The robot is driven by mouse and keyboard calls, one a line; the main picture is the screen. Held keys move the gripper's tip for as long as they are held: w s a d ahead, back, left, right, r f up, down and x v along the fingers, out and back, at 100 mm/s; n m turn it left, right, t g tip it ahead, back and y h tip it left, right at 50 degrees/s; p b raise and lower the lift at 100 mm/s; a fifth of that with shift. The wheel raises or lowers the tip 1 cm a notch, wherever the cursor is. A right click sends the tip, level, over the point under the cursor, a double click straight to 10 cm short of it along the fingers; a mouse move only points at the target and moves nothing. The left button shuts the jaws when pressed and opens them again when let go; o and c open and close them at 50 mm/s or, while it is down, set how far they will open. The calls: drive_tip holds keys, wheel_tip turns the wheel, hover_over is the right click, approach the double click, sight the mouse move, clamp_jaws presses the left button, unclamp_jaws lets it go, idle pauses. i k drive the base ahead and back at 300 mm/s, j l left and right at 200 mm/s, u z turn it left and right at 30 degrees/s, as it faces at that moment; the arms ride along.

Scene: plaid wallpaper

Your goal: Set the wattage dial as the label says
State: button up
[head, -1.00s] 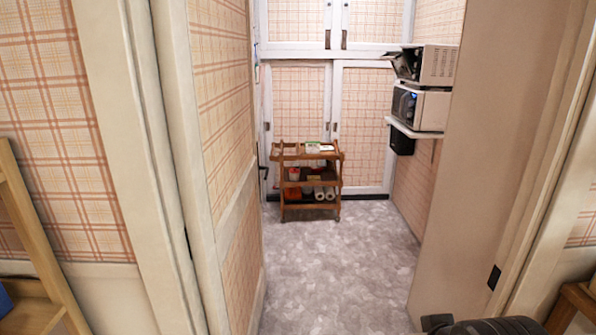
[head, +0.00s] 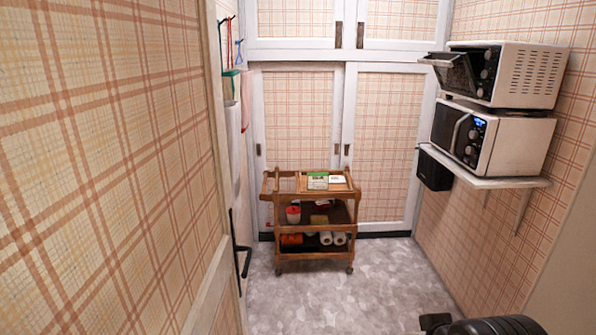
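A white microwave (head: 512,142) with a dark door and a lit blue display sits on a wall shelf at the right. A white toaster oven (head: 525,75) with its dark door tilted open and dark knobs stands on top of it. Which knob is the wattage dial cannot be told at this size. A green and white box (head: 317,180) and a white card-like item (head: 337,179) lie on the wooden cart's top; any label text is too small to read. My gripper is not in view; only a dark part of my own body shows at the bottom right.
The wooden cart (head: 307,224) stands by the back cabinets with several items on its lower shelves. The white wall shelf (head: 482,180) juts out at the right, with a black box (head: 434,170) below it. The grey floor (head: 335,301) is clear. A wall edge (head: 215,190) runs close at left.

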sight(473, 134)
drive_tip(key=i, duration=2.85)
drive_tip(key=k+l+z, duration=0.2)
drive_tip(key=z, duration=0.3)
drive_tip(key=k+l+z, duration=0.15)
drive_tip(key=l+z, duration=0.35)
drive_tip(key=k+l+z, duration=0.1)
drive_tip(key=l+z, duration=0.15)
drive_tip(key=z, duration=0.25)
